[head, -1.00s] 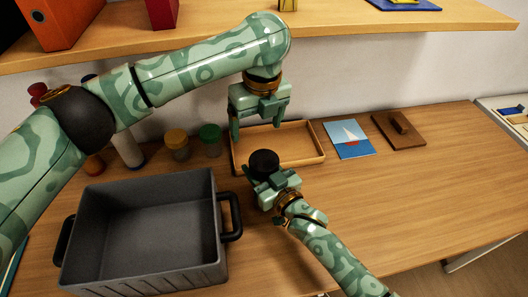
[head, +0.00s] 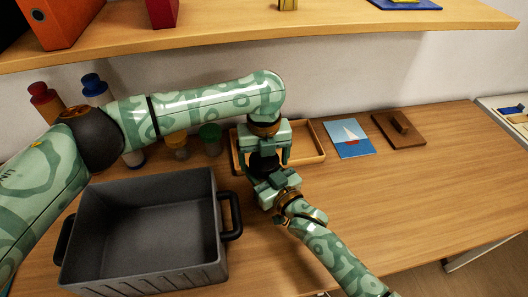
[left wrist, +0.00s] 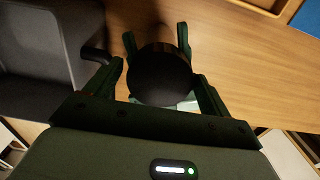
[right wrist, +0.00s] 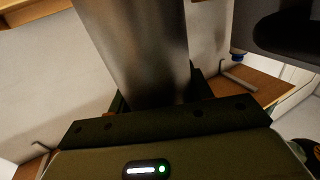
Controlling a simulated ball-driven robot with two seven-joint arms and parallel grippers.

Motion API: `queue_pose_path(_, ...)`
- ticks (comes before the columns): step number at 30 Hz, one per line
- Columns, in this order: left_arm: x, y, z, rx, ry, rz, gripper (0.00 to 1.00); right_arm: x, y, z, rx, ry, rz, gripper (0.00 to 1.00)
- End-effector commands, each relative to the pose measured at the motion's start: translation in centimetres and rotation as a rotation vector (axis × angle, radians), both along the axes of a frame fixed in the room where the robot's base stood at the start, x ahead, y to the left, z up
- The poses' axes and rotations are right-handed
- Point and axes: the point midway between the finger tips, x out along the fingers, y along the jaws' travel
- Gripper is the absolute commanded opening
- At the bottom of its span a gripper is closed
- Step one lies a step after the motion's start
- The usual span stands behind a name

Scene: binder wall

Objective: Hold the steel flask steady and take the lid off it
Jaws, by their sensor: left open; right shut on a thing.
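The steel flask (right wrist: 140,45) shows as a grey metal cylinder in the right wrist view. My right gripper (right wrist: 160,98) is shut on its body; in the head view this gripper (head: 270,184) sits low at the flask, in front of the tray. The black round lid (left wrist: 160,76) is on top of the flask, and in the head view the lid (head: 262,164) is partly covered by my left gripper (head: 264,157). The left gripper is open, pointing down from above, with one finger on each side of the lid. Whether the fingers touch the lid cannot be told.
A grey bin (head: 222,262) with side handles stands left of the flask. A wooden tray (head: 313,140) lies behind it. A sailboat picture (head: 348,138) and a brown board (head: 388,137) are right of the tray. A shelf (head: 230,31) overhangs the back. The table's right front is clear.

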Motion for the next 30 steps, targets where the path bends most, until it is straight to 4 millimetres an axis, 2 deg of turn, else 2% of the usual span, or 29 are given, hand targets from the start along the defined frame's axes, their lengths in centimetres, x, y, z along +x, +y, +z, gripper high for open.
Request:
queue_pose_path(3,0.00,-0.01,0.02,0.000,0.000,0.000,0.82,0.00,-0.01,-0.03,-0.001,0.001,0.000,0.00)
queue_pose_path(4,0.00,-0.01,0.02,0.000,0.000,0.000,0.79,0.00,-0.01,-0.03,-0.001,0.001,0.000,0.00)
queue_pose_path(6,0.00,-0.01,0.03,0.000,0.000,0.000,0.60,0.00,-0.01,-0.03,-0.001,0.001,0.000,0.00)
queue_pose_path(9,0.00,-0.01,0.04,0.000,0.000,0.000,0.36,0.00,-0.01,-0.03,-0.001,0.001,0.000,0.00)
queue_pose_path(14,0.00,-0.01,0.06,0.000,0.000,0.051,0.36,0.00,-0.01,-0.03,-0.001,0.001,0.000,0.00)
queue_pose_path(24,-0.02,0.02,0.14,0.000,0.000,0.768,0.36,0.00,-0.02,-0.03,-0.001,0.001,0.000,0.00)
queue_pose_path(27,-0.02,0.02,0.14,-0.001,0.000,0.866,0.36,0.00,-0.02,-0.03,-0.001,0.001,0.000,0.00)
queue_pose_path(30,-0.03,0.01,0.15,-0.001,0.000,0.889,0.36,0.00,-0.02,-0.04,-0.001,0.001,0.000,0.00)
